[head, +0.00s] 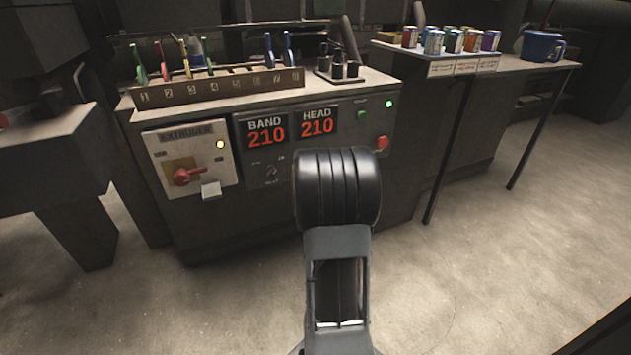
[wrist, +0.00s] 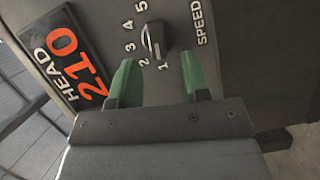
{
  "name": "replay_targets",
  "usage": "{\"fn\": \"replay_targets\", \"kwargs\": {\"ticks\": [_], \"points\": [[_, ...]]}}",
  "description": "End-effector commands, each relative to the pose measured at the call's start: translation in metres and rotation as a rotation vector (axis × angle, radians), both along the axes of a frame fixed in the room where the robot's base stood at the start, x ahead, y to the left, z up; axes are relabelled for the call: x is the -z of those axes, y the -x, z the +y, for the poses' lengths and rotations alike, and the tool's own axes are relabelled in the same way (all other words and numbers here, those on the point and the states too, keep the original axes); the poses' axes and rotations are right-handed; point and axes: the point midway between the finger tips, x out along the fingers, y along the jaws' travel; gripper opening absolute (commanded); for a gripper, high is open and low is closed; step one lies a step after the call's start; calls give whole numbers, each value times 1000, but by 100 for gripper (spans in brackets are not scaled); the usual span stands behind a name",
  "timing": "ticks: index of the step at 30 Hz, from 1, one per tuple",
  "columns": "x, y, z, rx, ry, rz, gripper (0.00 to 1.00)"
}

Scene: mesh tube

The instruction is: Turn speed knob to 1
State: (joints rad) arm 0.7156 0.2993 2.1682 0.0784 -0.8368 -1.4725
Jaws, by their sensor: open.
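The dark speed knob (wrist: 155,40) shows in the wrist view on the grey panel, with white numbers 1 to 5 around its left and lower sides and the word SPEED (wrist: 204,22) on the right. The knob is elongated, with its lower end near the 1; which mark it points at is hard to tell. My gripper (wrist: 158,60) is open, its two green fingers apart on either side below the knob, with nothing between them. They do not appear to touch it. In the head view my arm hides the knob and the gripper.
The HEAD display (head: 317,122) and BAND display (head: 266,131) read 210. A red button (head: 382,142) and green lamp (head: 389,104) sit at the right. A red rotary switch (head: 190,176) is on the left. Cans (head: 433,40) stand on a side table.

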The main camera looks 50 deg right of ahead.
Motion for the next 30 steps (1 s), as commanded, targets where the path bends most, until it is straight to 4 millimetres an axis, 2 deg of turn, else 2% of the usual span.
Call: {"fn": "replay_targets", "kwargs": {"ticks": [6, 12, 14, 30], "points": [[-8, 36, 36, -1, -1, 1, 43], [-6, 68, 66, -1, 1, -1, 43], [-2, 69, 68, 0, 4, -4, 43], [-7, 84, 82, -1, 0, 0, 43]]}}
